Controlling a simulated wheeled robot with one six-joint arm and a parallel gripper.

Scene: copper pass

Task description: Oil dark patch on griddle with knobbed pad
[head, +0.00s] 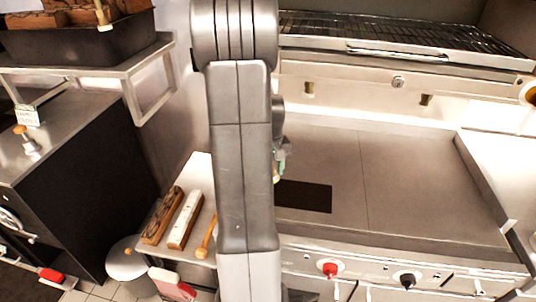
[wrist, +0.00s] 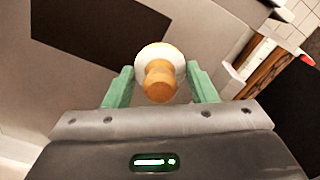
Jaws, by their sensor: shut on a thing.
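The dark patch (head: 303,197) is a black rectangle on the left part of the grey griddle (head: 415,190). In the wrist view the patch (wrist: 100,30) lies at the upper left. My gripper (wrist: 160,84) has green fingers, shut on the knobbed pad (wrist: 158,70), which has an orange wooden knob and a round white pad. The pad appears beside the patch's lower right corner in the wrist view. I cannot tell whether it touches the griddle. In the head view my arm hides most of the gripper (head: 281,163), which is just above and left of the patch.
A rack (head: 400,38) hangs over the back of the griddle. A side shelf at the left holds two long wooden-backed blocks (head: 163,215) (head: 186,219) and a wooden handle (head: 206,240). A red knob (head: 329,270) and a black knob (head: 407,280) are on the front. The griddle's right side is clear.

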